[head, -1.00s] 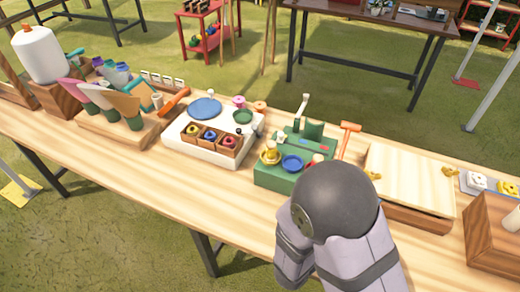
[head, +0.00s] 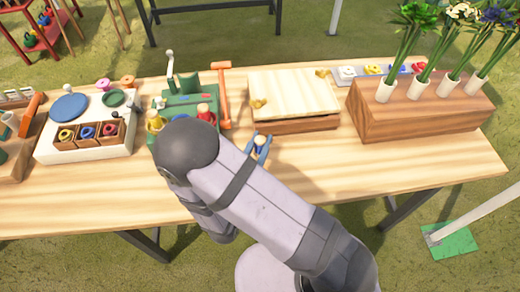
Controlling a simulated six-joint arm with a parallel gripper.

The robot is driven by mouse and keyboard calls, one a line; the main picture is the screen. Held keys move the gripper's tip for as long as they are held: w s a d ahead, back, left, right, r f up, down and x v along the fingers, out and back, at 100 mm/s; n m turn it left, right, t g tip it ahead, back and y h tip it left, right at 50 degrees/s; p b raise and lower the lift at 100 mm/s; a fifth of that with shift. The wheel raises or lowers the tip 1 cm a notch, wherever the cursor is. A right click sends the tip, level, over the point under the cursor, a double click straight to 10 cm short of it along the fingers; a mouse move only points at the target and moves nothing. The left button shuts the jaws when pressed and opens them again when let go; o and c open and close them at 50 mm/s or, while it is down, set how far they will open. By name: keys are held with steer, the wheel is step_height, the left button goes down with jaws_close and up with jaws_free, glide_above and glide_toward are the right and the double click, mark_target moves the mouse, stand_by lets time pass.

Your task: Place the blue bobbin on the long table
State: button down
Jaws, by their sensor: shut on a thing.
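The blue bobbin (head: 260,141), small with a pale top, shows in the head view just beyond my arm, in front of the wooden press. My gripper (head: 258,150) is shut on it, its blue fingers on either side. My arm hides part of the gripper. I cannot tell whether the bobbin touches the table. The long table (head: 340,172) is pale wood and runs across the view. The green stand (head: 188,103) holds a yellow bobbin (head: 155,122) and a red bobbin (head: 205,113); my arm covers its front.
The wooden press (head: 292,98) lies behind my gripper. An orange hammer (head: 222,90) lies left of it. A wooden block (head: 420,108) with flower vases stands right. A white station (head: 85,140) with coloured spools stands left. The tabletop front right is clear.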

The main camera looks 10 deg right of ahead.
mark_target(258, 153)
steer(key=shift+f, duration=1.85)
steer(key=shift+f, duration=0.1)
steer(key=shift+s+d+f+b, duration=0.1)
steer(key=shift+s+f+b, duration=0.05)
steer(key=shift+f+b, duration=0.5)
steer(key=c, duration=1.5)
jaws_free()
steer(key=shift+c, duration=0.2)
steer(key=shift+r+p, duration=0.55)
steer(key=shift+s+a+f, duration=0.1)
steer(key=shift+s+a, duration=0.05)
steer(key=shift+a, duration=0.2)
steer(key=v, duration=1.1)
steer(key=shift+s+r+p, duration=0.15)
steer(key=shift+r+p, duration=0.15)
